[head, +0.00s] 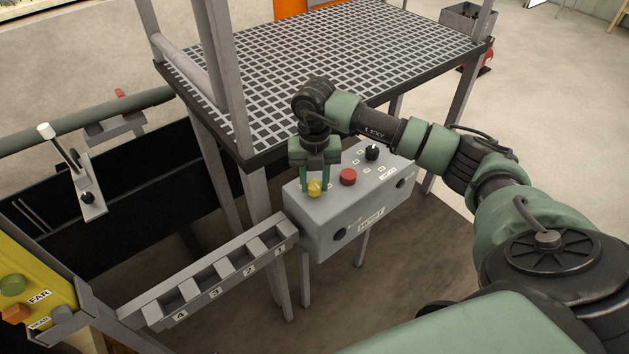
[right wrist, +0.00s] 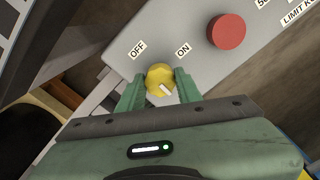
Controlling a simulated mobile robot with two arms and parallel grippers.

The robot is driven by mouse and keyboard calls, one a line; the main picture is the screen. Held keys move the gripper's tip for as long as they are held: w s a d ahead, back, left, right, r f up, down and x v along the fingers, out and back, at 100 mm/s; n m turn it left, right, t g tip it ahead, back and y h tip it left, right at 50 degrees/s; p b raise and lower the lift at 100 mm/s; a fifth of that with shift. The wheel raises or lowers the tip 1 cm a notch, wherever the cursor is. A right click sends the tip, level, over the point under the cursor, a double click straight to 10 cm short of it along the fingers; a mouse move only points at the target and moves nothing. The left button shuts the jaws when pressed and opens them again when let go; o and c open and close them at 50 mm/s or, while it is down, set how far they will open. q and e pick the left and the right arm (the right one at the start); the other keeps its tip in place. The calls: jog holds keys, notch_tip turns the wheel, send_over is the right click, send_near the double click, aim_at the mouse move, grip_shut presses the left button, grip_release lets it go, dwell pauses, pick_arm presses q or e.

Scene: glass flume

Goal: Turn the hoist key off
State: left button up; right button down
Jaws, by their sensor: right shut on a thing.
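The hoist key is a round yellow knob (head: 314,188) on top of the grey control box (head: 325,235), at its left end. In the right wrist view the yellow knob (right wrist: 159,75) has a white mark on its lower right part. An OFF label (right wrist: 138,50) lies up and left of it and an ON label (right wrist: 183,50) up and right. My right gripper (head: 315,190) points down at the box, its green fingers shut on the knob from both sides. My left gripper is not in view.
A red button (head: 348,177) and a black knob (head: 372,152) stand beside the key on the box. A numbered slotted rack (head: 215,280) runs left from the box. A grating platform (head: 330,50) on posts is behind. A yellow panel (head: 35,280) is at lower left.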

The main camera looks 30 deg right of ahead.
aim_at(315, 183)
jog(key=shift+w+r, duration=0.1)
jog(key=c, duration=1)
grip_release()
jog(key=shift+o, duration=0.2)
notch_tip(315, 183, up, 8)
jog(key=shift+f+b, duration=0.15)
jog(key=shift+b, duration=0.55)
